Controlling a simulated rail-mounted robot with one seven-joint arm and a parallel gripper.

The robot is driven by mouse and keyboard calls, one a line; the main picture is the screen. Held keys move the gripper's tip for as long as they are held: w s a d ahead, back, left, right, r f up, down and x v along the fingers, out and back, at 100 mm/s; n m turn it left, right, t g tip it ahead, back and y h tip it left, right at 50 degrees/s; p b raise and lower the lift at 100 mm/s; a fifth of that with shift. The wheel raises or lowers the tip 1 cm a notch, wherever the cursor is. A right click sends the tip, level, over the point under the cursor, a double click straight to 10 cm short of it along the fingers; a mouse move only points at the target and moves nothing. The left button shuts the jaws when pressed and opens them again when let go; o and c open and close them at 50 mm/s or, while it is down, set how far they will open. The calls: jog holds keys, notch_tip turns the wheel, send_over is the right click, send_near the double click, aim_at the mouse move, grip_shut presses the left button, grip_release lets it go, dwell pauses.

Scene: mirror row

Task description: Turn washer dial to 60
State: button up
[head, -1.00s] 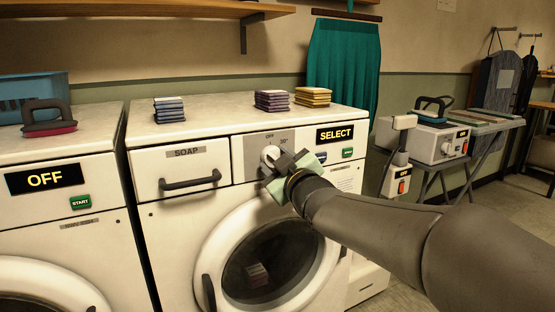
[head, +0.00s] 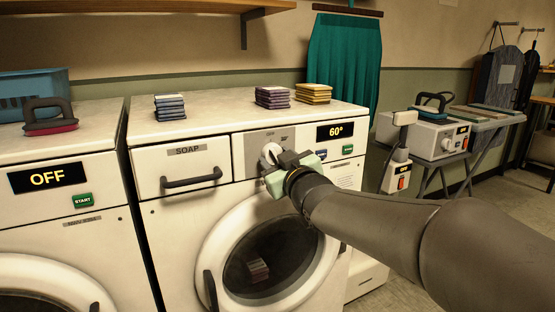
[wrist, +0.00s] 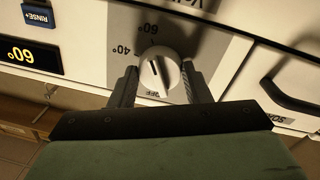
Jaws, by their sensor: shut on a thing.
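The washer dial (wrist: 160,74) is a round white knob on a grey panel, on the right-hand washer (head: 177,241). It also shows in the head view (head: 271,152), partly covered by my gripper (head: 282,160). In the wrist view the fingers of my gripper (wrist: 159,80) stand on both sides of the dial, shut on it. The panel marks 60°, 40° and OFF show around the dial. The dark line on the knob points roughly toward 60°. The washer's display (head: 336,132) reads 60°, and it also shows in the wrist view (wrist: 31,55).
A soap drawer (head: 182,166) with a dark handle is left of the dial. The round door (head: 215,238) is below. Folded cloth stacks (head: 272,97) lie on top. The left washer's display (head: 47,177) reads OFF. An ironing board (head: 487,124) stands at the right.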

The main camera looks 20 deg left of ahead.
jog(key=o, duration=1)
jog(key=p+v, duration=0.2)
jog(key=v, duration=1)
jog(key=shift+f, duration=0.1)
